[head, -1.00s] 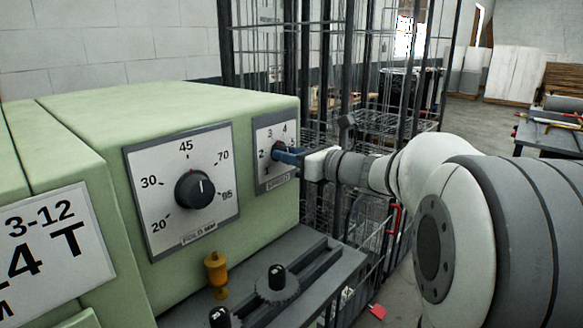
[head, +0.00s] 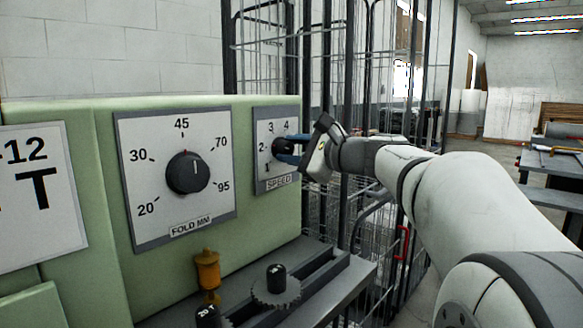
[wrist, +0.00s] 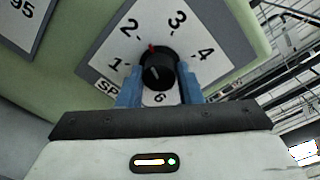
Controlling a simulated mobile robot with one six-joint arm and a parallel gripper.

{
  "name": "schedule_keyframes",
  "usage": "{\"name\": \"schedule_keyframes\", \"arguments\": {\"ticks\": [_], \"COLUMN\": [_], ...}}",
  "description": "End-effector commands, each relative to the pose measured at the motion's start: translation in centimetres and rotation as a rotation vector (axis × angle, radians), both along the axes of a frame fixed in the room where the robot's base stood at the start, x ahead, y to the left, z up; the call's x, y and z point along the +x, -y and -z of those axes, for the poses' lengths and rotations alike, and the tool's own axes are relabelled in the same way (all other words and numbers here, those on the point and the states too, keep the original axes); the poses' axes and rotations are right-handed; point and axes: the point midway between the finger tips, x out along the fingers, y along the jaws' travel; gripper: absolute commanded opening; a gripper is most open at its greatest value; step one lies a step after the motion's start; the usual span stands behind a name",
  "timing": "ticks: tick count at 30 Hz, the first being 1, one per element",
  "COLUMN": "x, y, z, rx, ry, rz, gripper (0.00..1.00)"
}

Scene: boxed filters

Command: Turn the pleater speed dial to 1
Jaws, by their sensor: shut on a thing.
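The speed dial (wrist: 158,72) is a round black knob on a white plate (wrist: 105,62) marked with numbers; 1, 2, 3, 4 and 6 show in the wrist view. A red mark at the knob's rim lies between 2 and 3, nearer 2. My gripper (wrist: 160,82) is shut on the knob, with one blue finger on each side. The right finger hides part of the scale between 4 and 6. In the head view, my gripper (head: 290,151) reaches the speed plate (head: 264,183) from the right, and its fingers largely hide the knob.
The larger fold dial (head: 188,173) is left of the speed plate on the green machine (head: 80,200). An amber knob (head: 207,270) and a black gear knob (head: 276,282) stand below. Wire cages (head: 340,60) stand close behind my gripper.

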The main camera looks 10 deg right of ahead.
Motion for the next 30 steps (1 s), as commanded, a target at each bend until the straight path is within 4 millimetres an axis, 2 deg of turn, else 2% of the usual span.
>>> {"name": "schedule_keyframes", "arguments": {"ticks": [1,30], "x": [0.06,0.02], "y": [0.08,-0.04], "z": [0.76,0.45], "rx": [-0.036,-0.759], "ry": [0.027,0.551], "rz": [0.003,0.004], "gripper": [0.09,0.09]}}
